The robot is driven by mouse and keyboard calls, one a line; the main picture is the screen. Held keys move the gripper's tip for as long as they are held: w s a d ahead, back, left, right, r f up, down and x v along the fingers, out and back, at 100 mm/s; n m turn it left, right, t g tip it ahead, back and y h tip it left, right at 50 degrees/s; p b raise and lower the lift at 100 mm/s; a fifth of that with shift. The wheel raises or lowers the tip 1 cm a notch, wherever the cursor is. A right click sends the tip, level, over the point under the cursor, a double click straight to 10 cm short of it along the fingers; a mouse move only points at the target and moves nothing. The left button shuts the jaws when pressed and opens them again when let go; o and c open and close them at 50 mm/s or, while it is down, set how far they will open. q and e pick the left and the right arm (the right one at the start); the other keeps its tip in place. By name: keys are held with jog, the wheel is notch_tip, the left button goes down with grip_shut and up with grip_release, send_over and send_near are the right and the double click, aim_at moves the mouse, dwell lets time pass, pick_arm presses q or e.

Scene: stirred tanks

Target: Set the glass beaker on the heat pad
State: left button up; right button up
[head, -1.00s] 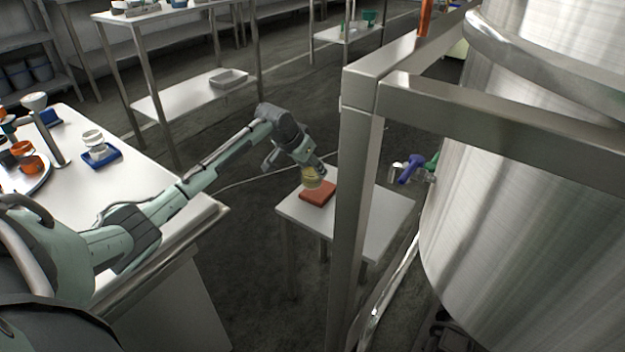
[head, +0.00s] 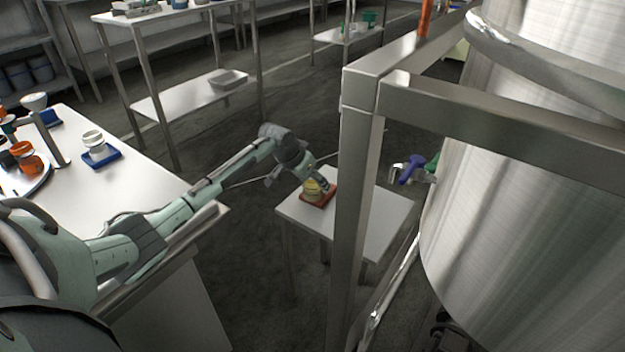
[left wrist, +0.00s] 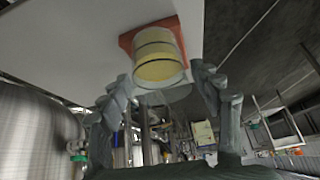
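The glass beaker (head: 312,191), with yellow contents, stands on the red-orange heat pad (head: 331,193) on a small white table. In the left wrist view the beaker (left wrist: 160,58) rests against the pad (left wrist: 127,41). My left gripper (head: 318,185) is right at the beaker. In the left wrist view the fingers of my left gripper (left wrist: 165,88) are spread, one on each side, with a visible gap to the beaker. My right gripper is in neither view.
A steel frame post (head: 359,190) stands close to the right of the pad and hides part of the small table (head: 380,220). A large steel tank (head: 530,200) fills the right. A white bench (head: 130,185) with a blue holder (head: 103,159) is at left.

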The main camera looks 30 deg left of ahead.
pick_arm(q)
jog(key=shift+r, duration=0.15)
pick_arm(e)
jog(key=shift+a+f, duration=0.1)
pick_arm(q)
jog(key=shift+s+r, duration=0.15)
jog(key=shift+r, duration=0.15)
jog(key=p+v, duration=0.1)
jog(key=v, duration=1)
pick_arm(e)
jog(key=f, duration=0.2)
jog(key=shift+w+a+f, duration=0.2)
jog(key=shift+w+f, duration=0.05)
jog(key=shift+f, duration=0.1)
pick_arm(q)
jog(key=shift+s+r, duration=0.1)
jog(key=shift+r, duration=0.05)
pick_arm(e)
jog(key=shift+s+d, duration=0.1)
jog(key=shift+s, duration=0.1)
